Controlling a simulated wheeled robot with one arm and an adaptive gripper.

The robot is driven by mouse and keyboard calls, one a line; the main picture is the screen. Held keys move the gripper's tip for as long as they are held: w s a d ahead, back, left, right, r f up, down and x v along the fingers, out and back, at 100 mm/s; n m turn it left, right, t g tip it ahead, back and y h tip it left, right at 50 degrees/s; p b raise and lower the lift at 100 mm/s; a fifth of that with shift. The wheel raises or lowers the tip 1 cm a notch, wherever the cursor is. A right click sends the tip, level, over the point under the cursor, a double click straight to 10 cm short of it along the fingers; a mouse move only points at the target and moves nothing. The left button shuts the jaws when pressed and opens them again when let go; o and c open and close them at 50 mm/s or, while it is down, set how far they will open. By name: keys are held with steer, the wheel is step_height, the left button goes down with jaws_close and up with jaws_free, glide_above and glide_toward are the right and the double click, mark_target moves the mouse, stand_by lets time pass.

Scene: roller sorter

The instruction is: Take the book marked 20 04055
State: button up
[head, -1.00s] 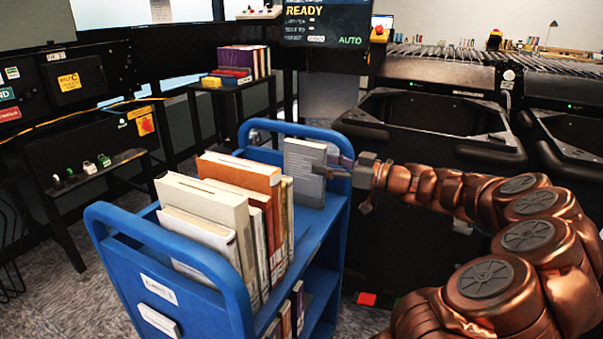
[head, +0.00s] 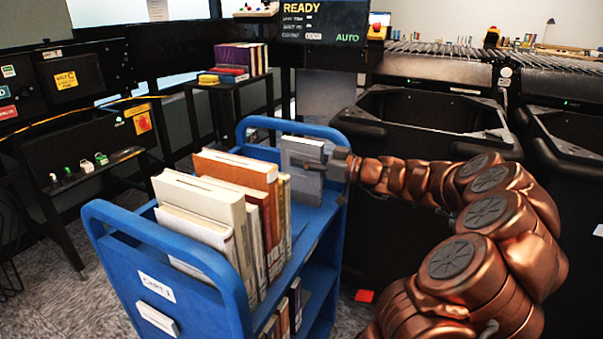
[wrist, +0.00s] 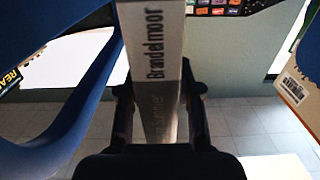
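A grey book (head: 302,168) stands upright, apart from the others, at the far end of the blue cart's top shelf. My gripper (head: 343,170) is at its right edge. The number 20 04055 is not legible on any book. The lower part of the spine is dark in the wrist view.
The blue cart (head: 222,268) holds a row of cream, orange and other books (head: 240,190) on its near half. A black stand (head: 228,86) with books is behind. Black bins (head: 425,150) stand at right. An orange-white cover edge (wrist: 293,85) shows in the wrist view.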

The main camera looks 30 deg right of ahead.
jaws_close()
